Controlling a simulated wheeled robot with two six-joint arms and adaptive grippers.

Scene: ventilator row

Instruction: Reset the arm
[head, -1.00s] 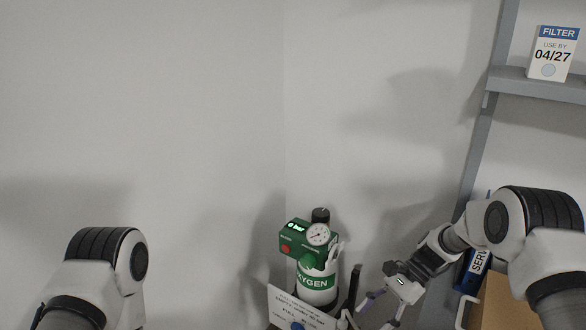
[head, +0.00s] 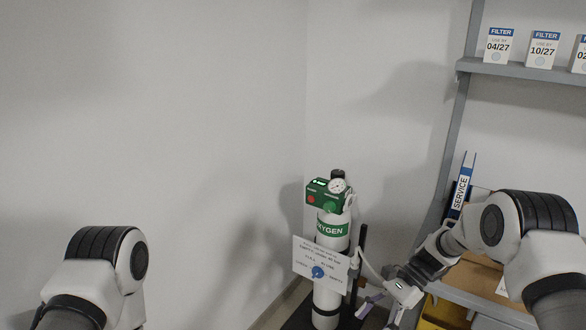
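My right gripper (head: 380,308) is low in the head view, right of the oxygen cylinder. Its fingers are spread apart with nothing visible between them, and the lower finger is partly cut off by the bottom edge. My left arm comes in at the lower left, but its gripper is out of view. The white oxygen cylinder (head: 333,247) with a green band stands upright near the wall corner. A green regulator unit with a gauge (head: 327,193) sits on top, and a white card with a blue dot (head: 320,262) hangs on its front.
A grey shelf (head: 520,72) at upper right holds filter boxes (head: 498,46). A blue SERVICE binder (head: 461,187) and a cardboard box (head: 472,275) stand on a lower shelf. A yellow bin (head: 443,312) is beneath. The wall at left is bare.

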